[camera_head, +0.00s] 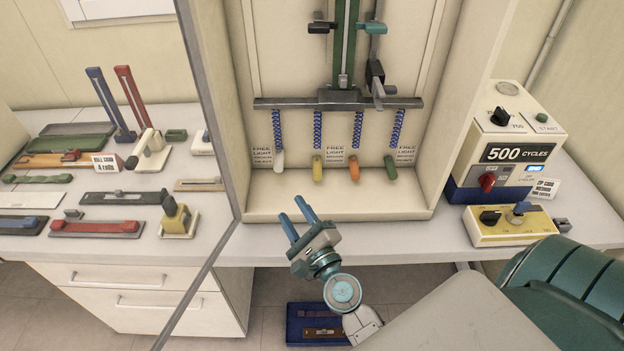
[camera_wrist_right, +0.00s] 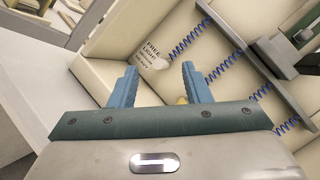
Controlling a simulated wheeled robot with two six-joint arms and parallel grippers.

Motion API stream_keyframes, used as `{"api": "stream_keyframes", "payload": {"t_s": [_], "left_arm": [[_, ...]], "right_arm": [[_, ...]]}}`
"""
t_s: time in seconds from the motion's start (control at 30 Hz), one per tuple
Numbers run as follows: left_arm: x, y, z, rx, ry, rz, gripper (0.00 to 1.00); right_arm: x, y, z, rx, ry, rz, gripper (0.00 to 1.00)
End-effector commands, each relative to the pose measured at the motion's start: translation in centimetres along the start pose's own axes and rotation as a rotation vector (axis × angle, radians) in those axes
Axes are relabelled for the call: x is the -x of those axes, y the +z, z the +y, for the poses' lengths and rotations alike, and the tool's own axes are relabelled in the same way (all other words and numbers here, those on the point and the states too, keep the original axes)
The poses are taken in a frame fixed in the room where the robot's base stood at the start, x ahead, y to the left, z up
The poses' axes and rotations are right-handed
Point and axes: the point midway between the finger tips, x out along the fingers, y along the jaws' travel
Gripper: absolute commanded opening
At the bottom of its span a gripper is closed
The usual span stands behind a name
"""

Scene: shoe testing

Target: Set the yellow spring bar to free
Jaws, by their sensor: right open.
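The yellow spring bar (camera_head: 317,168) hangs below a blue coiled spring (camera_head: 318,128) in the cream cabinet, second from left. Its top is near the lower lines of the printed label (camera_head: 335,143) at its right; I cannot tell the exact setting. My right gripper (camera_head: 290,207) has blue fingers and is open and empty, in front of the cabinet's lower edge, below and left of the yellow bar and apart from it. In the right wrist view, a small yellow patch (camera_wrist_right: 182,100), likely that bar, is mostly hidden behind one finger. My left gripper is not in view.
A white bar (camera_head: 279,159) hangs left of the yellow one; orange (camera_head: 354,168) and green (camera_head: 391,168) bars hang right. A grey crossbar (camera_head: 338,102) spans above. A cycle counter (camera_head: 513,150) stands at right; a side table (camera_head: 60,258) with several tools stands at left.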

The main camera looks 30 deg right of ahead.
Motion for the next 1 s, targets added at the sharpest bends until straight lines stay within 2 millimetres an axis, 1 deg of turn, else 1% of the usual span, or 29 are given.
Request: {"api": "stream_keyframes", "payload": {"t_s": [0.03,0.1,0.2,0.33,0.43,0.57,0.8,1.0], "left_arm": [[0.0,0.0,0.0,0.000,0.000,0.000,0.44],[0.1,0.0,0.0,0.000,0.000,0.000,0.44],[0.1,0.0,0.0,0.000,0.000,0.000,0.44],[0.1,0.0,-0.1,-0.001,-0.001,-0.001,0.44],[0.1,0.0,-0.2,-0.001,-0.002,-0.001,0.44],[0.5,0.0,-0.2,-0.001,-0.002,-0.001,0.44],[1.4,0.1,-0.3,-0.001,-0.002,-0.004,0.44],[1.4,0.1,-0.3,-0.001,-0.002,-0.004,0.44]], "right_arm": [[-0.4,-0.9,-0.7,-0.122,-0.063,0.051,0.44],[-0.6,-2.7,-1.5,-0.319,-0.161,0.135,0.44],[-0.4,-5.3,-1.9,-0.560,-0.283,0.247,0.44],[0.1,-7.6,-1.6,-0.749,-0.381,0.344,0.44],[0.2,-8.3,-1.4,-0.807,-0.413,0.375,0.44],[-0.8,-8.9,-1.7,-0.817,-0.419,0.380,0.44],[-4.6,-10.9,-2.8,-0.811,-0.418,0.376,0.44],[-7.4,-12.7,-3.3,-0.812,-0.417,0.378,0.44]]}}
